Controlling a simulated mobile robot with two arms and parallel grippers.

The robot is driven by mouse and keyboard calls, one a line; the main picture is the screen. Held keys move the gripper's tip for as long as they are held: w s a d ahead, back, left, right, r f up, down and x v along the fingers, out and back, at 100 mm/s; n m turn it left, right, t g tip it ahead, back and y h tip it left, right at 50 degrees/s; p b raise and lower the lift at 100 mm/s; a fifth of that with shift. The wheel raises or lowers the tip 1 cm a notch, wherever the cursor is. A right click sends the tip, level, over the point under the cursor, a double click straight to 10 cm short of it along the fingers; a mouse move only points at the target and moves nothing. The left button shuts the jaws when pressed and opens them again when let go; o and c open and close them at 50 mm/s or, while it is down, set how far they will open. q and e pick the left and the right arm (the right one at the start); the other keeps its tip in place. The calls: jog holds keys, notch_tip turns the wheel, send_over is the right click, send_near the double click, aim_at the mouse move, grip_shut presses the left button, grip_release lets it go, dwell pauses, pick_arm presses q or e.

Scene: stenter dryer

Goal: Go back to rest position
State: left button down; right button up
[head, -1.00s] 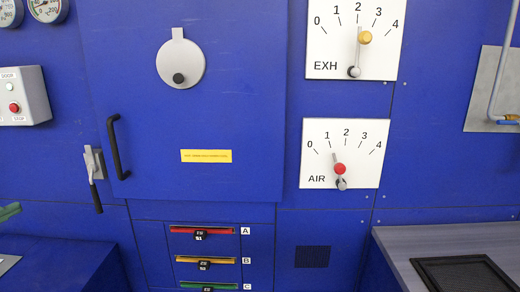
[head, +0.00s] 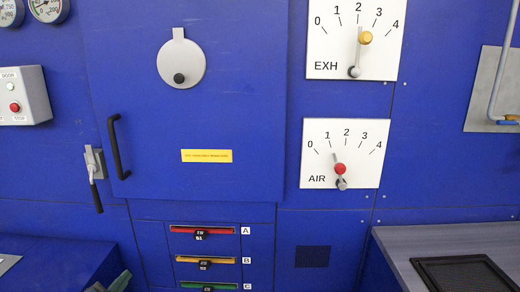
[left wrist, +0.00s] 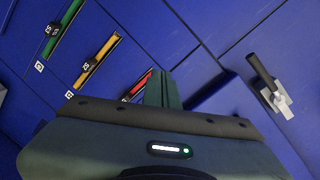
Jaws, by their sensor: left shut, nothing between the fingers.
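My left gripper (head: 110,283) just enters the head view at the bottom edge, left of the coloured slots. Only a small grey-green part of it shows there. In the left wrist view its fingers (left wrist: 160,88) are together with nothing between them. They stand apart from the blue panel, with the red slot partly hidden behind them. My right gripper is in no view.
A blue door with a black handle (head: 116,147) and a latch lever (head: 94,178) is ahead. Red (head: 203,230), yellow (head: 208,260) and green (head: 209,286) slots sit below. EXH (head: 351,40) and AIR (head: 342,153) dials are right. A grey worktop (head: 440,240) juts out at lower right.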

pick_arm(q)
jog(key=s+d+f+n+g+y, duration=0.1)
jog(key=s+d+f+n+g, duration=0.2)
jog(key=s+d+f, duration=0.35)
jog(key=s+d+f+n+g+y, duration=0.1)
jog(key=s+d+f+n+g, duration=0.2)
jog(key=s, duration=0.6)
jog(key=s+d+n+g+h, duration=0.1)
jog(key=s+d+n+g, duration=0.2)
jog(key=s, duration=0.8)
jog(key=s+d+g+h, duration=0.1)
jog(key=s+d+g, duration=0.35)
jog(key=s, duration=0.65)
jog(key=s+f+x, duration=0.1)
jog(key=s+x, duration=0.2)
jog(key=x, duration=0.9)
jog(key=s+x, duration=0.3)
jog(key=x, duration=0.9)
jog(key=s+a+f+g, duration=0.1)
jog(key=s+a+f, duration=0.1)
jog(key=s+f, duration=1.5)
jog(key=shift+s+a+f+g+p, duration=0.2)
jog(key=shift+s+a+g+p, duration=0.1)
jog(key=shift+s+g+p, duration=0.1)
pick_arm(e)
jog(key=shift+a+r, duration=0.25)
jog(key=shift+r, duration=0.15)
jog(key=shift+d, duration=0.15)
